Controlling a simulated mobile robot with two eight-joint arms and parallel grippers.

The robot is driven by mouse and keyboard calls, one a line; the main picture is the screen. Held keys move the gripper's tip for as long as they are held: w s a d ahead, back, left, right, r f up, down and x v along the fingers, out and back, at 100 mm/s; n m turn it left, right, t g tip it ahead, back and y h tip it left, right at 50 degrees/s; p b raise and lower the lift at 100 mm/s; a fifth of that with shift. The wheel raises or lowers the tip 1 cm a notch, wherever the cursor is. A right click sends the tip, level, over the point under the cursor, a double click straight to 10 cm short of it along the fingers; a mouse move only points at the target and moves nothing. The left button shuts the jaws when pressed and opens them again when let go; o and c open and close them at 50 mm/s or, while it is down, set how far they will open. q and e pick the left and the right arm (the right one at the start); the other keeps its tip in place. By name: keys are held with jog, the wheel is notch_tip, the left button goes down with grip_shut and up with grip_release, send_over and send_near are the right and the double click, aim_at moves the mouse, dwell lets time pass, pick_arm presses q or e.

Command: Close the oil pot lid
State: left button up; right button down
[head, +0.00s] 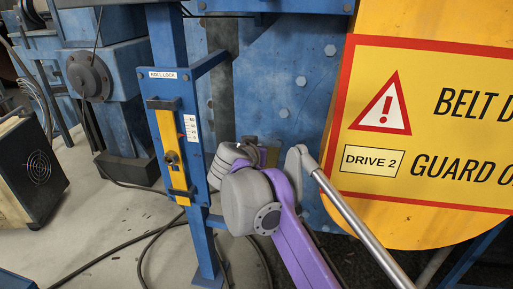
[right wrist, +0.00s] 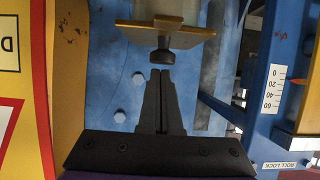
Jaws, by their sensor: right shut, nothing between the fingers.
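The oil pot appears to be the yellow-edged box (right wrist: 196,34) at the top of the right wrist view, which looks upside down. A dark round knob (right wrist: 166,56) sticks out from its yellow edge, apparently on the lid. I cannot tell how far open the lid stands. My right gripper (right wrist: 160,73) is shut and empty, its black fingertips just short of the knob, with a small gap showing. In the head view, a small yellow patch (head: 271,156) behind my right arm may be part of the pot; the arm hides most of it and the gripper. My left gripper is out of view.
A yellow belt guard (head: 440,120) stands close on the right. A blue post (head: 168,50) with a yellow roll lock slide (head: 168,140) stands left of my arm. Behind is a bolted blue panel (head: 290,75). Cables (head: 105,258) lie on the floor.

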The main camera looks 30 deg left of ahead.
jog(key=shift+r, duration=0.1)
jog(key=shift+s+f+p, duration=0.1)
jog(key=shift+f+p, duration=0.1)
jog(key=shift+p, duration=0.75)
jog(key=shift+f, duration=0.15)
